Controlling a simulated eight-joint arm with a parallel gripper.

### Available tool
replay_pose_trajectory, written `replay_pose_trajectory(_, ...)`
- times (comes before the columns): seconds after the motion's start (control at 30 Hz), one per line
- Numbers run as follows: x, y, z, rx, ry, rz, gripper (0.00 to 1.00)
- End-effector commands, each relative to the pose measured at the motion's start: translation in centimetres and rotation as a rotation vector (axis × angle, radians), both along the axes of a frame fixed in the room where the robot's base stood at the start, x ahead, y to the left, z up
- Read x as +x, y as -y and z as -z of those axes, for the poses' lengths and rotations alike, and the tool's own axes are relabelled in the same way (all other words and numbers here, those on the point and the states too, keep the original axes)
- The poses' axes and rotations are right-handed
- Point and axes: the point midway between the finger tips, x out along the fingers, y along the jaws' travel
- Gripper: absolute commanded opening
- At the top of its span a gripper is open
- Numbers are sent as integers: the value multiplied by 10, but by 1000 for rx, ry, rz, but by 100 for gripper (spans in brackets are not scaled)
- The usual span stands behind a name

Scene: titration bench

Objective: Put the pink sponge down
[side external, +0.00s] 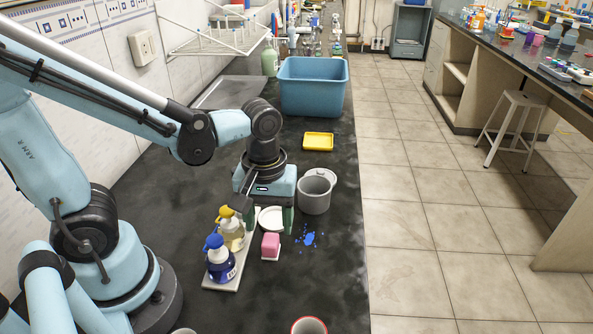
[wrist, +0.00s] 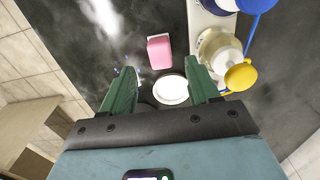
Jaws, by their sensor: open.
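The pink sponge (side external: 271,241) stands on the dark bench on what looks like a small white base, just right of the soap bottles' tray. It also shows in the wrist view (wrist: 159,52), beyond my fingertips and apart from them. My gripper (side external: 267,215) is open, with its two green fingers spread and nothing held between them. In the wrist view my gripper (wrist: 162,76) has a round white dish (wrist: 172,90) showing between its fingers. That dish (side external: 271,218) lies behind the sponge in the side view, partly hidden by my gripper.
A white tray (side external: 216,284) holds a blue-capped bottle (side external: 219,260) and a yellow-capped bottle (side external: 231,229) close to the sponge's left. Bench in front is mostly clear.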

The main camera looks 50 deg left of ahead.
Motion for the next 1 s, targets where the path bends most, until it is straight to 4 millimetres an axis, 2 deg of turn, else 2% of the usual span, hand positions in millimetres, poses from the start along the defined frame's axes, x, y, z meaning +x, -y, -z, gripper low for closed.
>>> replay_pose_trajectory(0.4, 0, 0, -49, 0, 0, 0, 61)
replay_pose_trajectory(0.7, 0, -1, -65, -1, 11, 14, 61)
replay_pose_trajectory(0.83, 5, -7, -65, -6, 107, 130, 61)
replay_pose_trajectory(1.0, 19, -23, -66, 50, 339, 415, 61)
